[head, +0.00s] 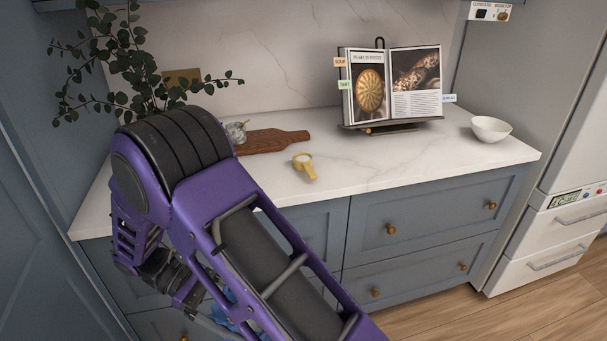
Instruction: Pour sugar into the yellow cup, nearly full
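A small yellow cup (305,166) with a short handle lies on the white counter, right of the wooden board. Its inside looks pale; I cannot tell whether that is sugar or the bare cup. A small clear or grey item (237,131) stands at the left end of the board, partly hidden by my purple arm; I cannot tell what it holds. No clearly marked sugar container shows. My gripper (185,291) seems to be the dark end low at left, in front of the drawers and well away from the cup. Its fingers are not clear.
A wooden board (272,140) lies behind the cup. A cookbook on a stand (385,127) and a white bowl (491,129) are farther right. A leafy plant (135,65) stands at left. A blue item (228,314) shows below my arm. The front right counter is clear.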

